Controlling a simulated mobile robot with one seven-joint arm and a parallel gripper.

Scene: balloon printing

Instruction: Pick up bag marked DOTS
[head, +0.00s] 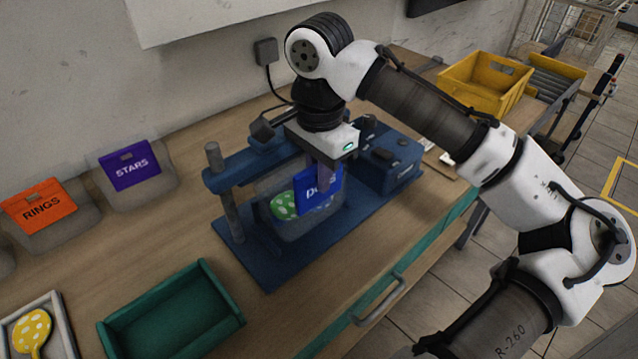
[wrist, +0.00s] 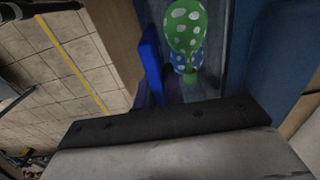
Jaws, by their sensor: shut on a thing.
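The bag marked DOTS (head: 298,224) is clear, with a blue label (head: 312,197) at its top. Green and blue balloons with white dots show inside it. My gripper (head: 324,178) is shut on the bag at the blue label, pointing down. The bag hangs or stands within the blue press frame (head: 262,262); I cannot tell whether it touches the base. In the wrist view the blue label (wrist: 152,58) and a green dotted balloon (wrist: 184,26) show just beyond the gripper, whose fingertips are mostly hidden.
Bags labelled RINGS (head: 40,207) and STARS (head: 130,166) stand along the wall. An empty green tray (head: 172,318) lies at the front. A white tray (head: 62,330) holds a yellow dotted balloon. A yellow crate (head: 484,82) sits at the back right. The press post (head: 226,192) is close left of the bag.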

